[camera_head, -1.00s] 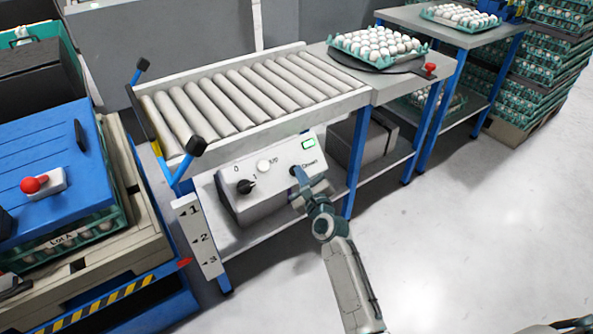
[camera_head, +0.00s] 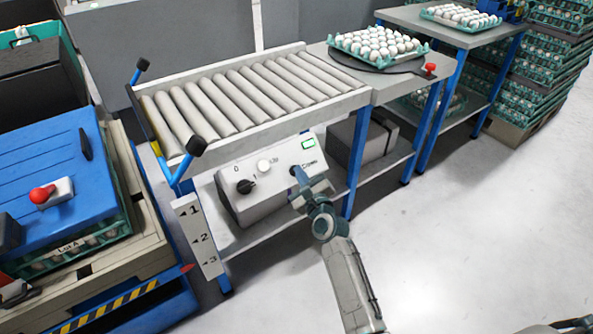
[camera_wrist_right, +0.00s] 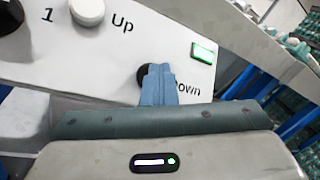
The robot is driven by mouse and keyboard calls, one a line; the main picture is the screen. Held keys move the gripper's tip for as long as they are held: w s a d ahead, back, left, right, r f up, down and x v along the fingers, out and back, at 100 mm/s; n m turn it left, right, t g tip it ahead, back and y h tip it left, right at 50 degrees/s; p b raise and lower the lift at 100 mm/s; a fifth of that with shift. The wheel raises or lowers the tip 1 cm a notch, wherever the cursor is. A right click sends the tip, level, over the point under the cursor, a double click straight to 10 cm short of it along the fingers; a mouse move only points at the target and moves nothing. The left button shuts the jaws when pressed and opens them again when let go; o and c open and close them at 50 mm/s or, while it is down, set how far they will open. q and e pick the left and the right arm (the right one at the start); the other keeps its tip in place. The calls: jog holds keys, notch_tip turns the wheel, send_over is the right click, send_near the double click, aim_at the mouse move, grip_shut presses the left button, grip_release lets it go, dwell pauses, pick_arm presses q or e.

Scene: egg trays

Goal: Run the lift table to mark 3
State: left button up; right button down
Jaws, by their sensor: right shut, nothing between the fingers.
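The lift table (camera_head: 150,312), blue with a hazard stripe, stands at the left and bears a pallet load. Its red pointer (camera_head: 187,267) is about level with mark 3 on the white mark board (camera_head: 197,235). The grey control box (camera_head: 258,185) has a black knob, a white Up button (camera_wrist_right: 87,10) and a black Down button (camera_wrist_right: 143,77), partly hidden by my fingers. A green lamp (camera_head: 308,143) is lit. My right gripper (camera_head: 300,176) is shut and empty, its blue fingertips (camera_wrist_right: 158,80) at the Down button, apparently touching it. My left gripper is not in view.
A roller conveyor (camera_head: 300,112) stands above the box. An egg tray (camera_head: 345,47) sits on the table at its right end. A blue lid with a red knob (camera_head: 42,194) tops the pallet load. The floor (camera_head: 470,240) at right is clear.

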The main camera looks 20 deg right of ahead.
dwell(0.7)
jog(key=shift+s+d+r+p, duration=0.25)
jog(key=shift+s+r+p, duration=0.45)
jog(key=shift+p, duration=0.15)
jog(key=s+r+p, duration=0.1)
jog(key=p, duration=0.1)
jog(key=s+d+r+p, duration=0.1)
jog(key=s+r+p, duration=0.1)
jog(key=shift+s+d+r, duration=0.1)
jog(key=shift+s+d, duration=0.05)
jog(key=shift+s, duration=0.1)
dwell(0.5)
